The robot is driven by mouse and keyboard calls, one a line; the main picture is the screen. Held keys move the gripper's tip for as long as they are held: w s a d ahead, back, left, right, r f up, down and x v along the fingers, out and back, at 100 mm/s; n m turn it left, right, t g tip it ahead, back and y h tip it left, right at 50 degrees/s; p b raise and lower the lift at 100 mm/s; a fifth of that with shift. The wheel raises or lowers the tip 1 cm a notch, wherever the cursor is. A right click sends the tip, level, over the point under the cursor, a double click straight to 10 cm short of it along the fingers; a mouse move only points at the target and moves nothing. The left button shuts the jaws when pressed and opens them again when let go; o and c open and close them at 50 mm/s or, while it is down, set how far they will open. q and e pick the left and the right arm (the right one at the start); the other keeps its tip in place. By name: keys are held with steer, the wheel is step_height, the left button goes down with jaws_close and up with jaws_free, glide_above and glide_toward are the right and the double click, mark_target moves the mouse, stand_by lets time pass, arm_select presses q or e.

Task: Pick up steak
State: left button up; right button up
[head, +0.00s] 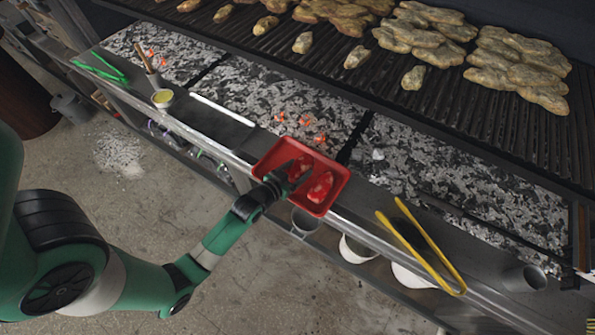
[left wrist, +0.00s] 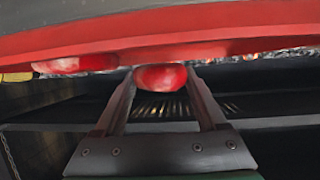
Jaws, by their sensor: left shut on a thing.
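A red tray (head: 338,196) sits on the metal ledge at the front of the grill. Two red marbled steaks lie in its area, one nearer the tray's left side (head: 300,167) and one to the right (head: 320,187). My left gripper (head: 294,178) reaches over the tray's near left rim and is shut on a steak. In the left wrist view, that red steak (left wrist: 160,77) sits between the fingertips, and the other steak (left wrist: 75,64) shows to the left. Whether the held steak touches the tray floor is hard to tell. My right gripper is not in view.
Yellow tongs (head: 428,250) lie on the ledge to the right. A small bowl of yellow sauce (head: 162,98) and green stalks (head: 100,67) are on the left. Glowing coals (head: 270,100) lie behind the tray, below the grate (head: 330,65) with several browned pieces of meat.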

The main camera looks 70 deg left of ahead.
arm_select(q)
steer(key=d+r+p, duration=0.4)
steer(key=d+r, duration=0.6)
steer(key=d, duration=0.4)
steer(key=shift+s+r, duration=0.2)
steer(key=shift+r, duration=0.15)
steer(key=shift+f, duration=0.1)
